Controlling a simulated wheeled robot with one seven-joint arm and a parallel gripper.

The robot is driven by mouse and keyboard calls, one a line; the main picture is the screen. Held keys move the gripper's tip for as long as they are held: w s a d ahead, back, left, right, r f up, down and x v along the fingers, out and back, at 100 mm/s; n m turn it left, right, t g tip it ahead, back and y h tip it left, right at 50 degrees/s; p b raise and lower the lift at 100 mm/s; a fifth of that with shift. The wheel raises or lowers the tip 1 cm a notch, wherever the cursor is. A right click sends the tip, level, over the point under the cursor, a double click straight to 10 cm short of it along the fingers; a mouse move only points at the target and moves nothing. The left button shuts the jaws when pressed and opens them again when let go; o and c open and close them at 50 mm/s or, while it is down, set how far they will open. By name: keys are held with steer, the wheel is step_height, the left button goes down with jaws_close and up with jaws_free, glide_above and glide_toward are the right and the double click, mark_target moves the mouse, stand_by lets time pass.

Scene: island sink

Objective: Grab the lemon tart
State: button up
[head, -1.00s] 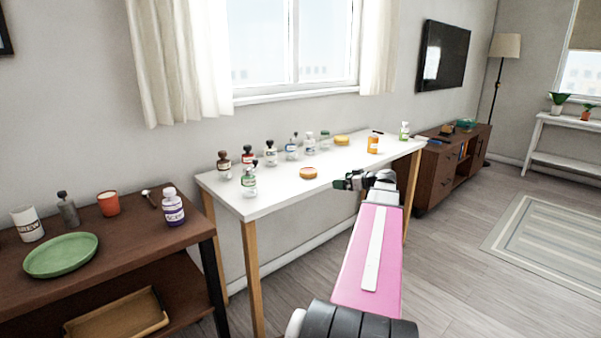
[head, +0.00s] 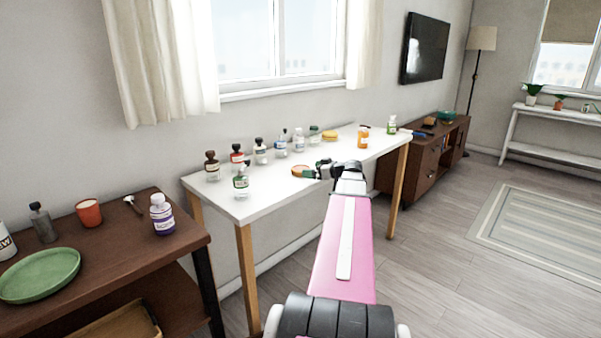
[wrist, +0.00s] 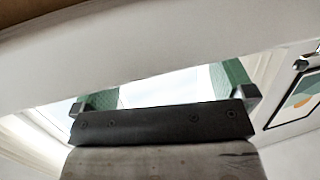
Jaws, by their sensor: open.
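A small round tart (head: 302,171) with a brownish-orange top lies on the white table in the head view. A yellower round item (head: 330,136) lies farther back; I cannot tell for certain which is the lemon tart. My gripper (head: 317,172) is open at the right side of the nearer tart, low over the table, and partly overlaps it; I cannot tell whether they touch. In the wrist view my green fingers stand apart with nothing clearly between them. No tart can be made out there.
Several dark-capped bottles (head: 241,180) stand on the left and back of the white table (head: 262,196). An orange jar (head: 363,137) and a green-labelled bottle (head: 392,125) stand at its right. A brown shelf (head: 180,243) with a green plate (head: 40,274) is at left.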

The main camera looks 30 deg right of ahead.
steer(key=shift+x, duration=2.7)
steer(key=shift+a, duration=0.1)
steer(key=c, duration=0.7)
